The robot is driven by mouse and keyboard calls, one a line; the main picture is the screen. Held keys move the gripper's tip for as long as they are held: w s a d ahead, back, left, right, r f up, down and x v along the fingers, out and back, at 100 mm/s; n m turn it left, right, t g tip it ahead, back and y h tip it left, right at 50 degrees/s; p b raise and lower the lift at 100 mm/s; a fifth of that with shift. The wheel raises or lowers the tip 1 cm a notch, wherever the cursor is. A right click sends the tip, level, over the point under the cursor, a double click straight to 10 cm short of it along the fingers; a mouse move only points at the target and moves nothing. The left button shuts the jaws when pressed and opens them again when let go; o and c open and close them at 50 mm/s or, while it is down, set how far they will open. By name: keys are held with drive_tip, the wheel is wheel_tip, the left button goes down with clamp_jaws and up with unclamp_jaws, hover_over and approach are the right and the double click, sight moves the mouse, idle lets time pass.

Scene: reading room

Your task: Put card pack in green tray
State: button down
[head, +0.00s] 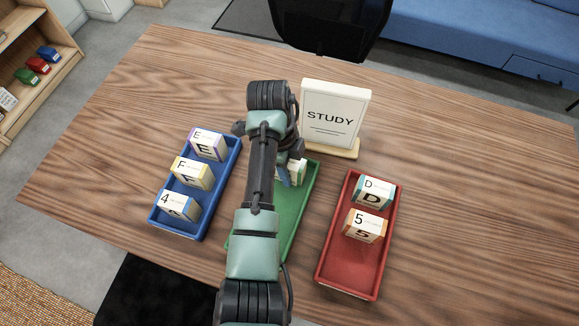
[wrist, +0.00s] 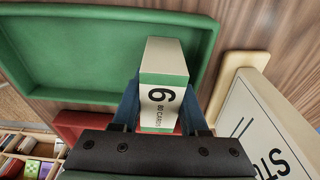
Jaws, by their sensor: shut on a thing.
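My gripper (head: 287,176) is shut on a white card pack with green bands (head: 296,173) at the far end of the green tray (head: 293,220). In the wrist view the pack (wrist: 163,97) shows a 6 and sits between the blue fingers of my gripper (wrist: 160,108). The green tray (wrist: 100,57) lies behind it there, and its visible floor is empty. My arm hides the tray's left part in the head view. I cannot tell whether the pack touches the tray.
A blue tray (head: 164,226) with packs E, F and 4 stands left. A red tray (head: 346,274) with packs D and 5 stands right. A STUDY sign (head: 335,115) stands upright close behind the green tray. The table's right side is clear.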

drive_tip(key=shift+c, duration=2.2)
unclamp_jaws()
drive_tip(key=r, duration=0.3)
drive_tip(key=a+r+p, duration=0.1)
drive_tip(key=r, duration=0.3)
drive_tip(key=r+p, duration=0.1)
drive_tip(key=r, duration=0.2)
drive_tip(key=shift+w+a+r, duration=0.25)
drive_tip(key=shift+w+r, duration=0.05)
drive_tip(key=shift+r, duration=0.05)
drive_tip(key=shift+a+r+p, duration=0.1)
drive_tip(key=shift+r+p, duration=0.6)
drive_tip(key=shift+p, duration=0.15)
